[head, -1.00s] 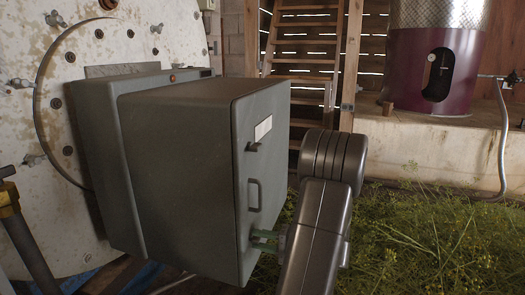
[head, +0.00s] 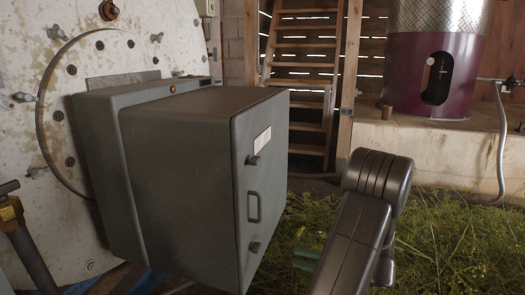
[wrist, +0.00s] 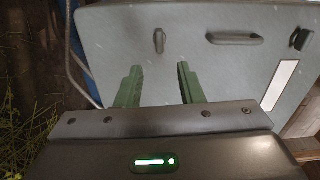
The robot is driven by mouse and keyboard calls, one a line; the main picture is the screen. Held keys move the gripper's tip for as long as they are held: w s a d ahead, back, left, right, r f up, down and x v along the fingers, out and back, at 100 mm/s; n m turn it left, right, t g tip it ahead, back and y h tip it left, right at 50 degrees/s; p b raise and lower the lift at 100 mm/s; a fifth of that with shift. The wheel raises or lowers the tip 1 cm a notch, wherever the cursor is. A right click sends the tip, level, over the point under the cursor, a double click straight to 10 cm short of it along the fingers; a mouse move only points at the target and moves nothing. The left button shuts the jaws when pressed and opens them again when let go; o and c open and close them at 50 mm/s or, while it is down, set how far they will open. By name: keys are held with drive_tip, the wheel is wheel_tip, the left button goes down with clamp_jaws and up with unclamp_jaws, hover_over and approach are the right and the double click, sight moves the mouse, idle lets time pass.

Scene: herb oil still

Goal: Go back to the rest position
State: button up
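A grey-green metal cabinet (head: 180,185) is fixed to a large pale round plate, with its door (head: 262,185) closed as far as I can see. The door has a white label (head: 262,140), an upper latch (head: 253,160), a bar handle (head: 254,206) and a lower latch (head: 254,248). In the wrist view the lower latch (wrist: 158,40), handle (wrist: 235,39) and upper latch (wrist: 300,38) show ahead of the fingers. My gripper (wrist: 160,68) has green fingers, apart and empty, clear of the door. In the head view it (head: 306,255) is right of the lower latch.
The pale plate (head: 25,60) carries several bolts and clamps. A brass fitting with a dark pipe (head: 15,220) is at lower left. Cut herbs (head: 440,240) cover the floor at right. Behind are a wooden ladder (head: 300,85), a concrete ledge (head: 450,150) and a purple still (head: 460,75).

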sight(260, 248)
drive_tip(key=w+a+m, duration=0.1)
drive_tip(key=a, duration=0.3)
drive_tip(key=w+a+m+p, duration=0.1)
drive_tip(key=a, duration=0.3)
drive_tip(key=w+a+m+p, duration=0.1)
drive_tip(key=a, duration=0.3)
drive_tip(key=shift+w+r+m, duration=0.3)
drive_tip(key=shift+w, duration=0.1)
drive_tip(key=m+p, duration=0.3)
drive_tip(key=p, duration=0.1)
drive_tip(key=shift+m, duration=0.4)
drive_tip(key=m+p, duration=0.4)
drive_tip(key=shift+w+d, duration=0.1)
drive_tip(key=shift+f+m+p, duration=0.1)
drive_tip(key=shift+m+p, duration=0.45)
drive_tip(key=shift+m, duration=0.25)
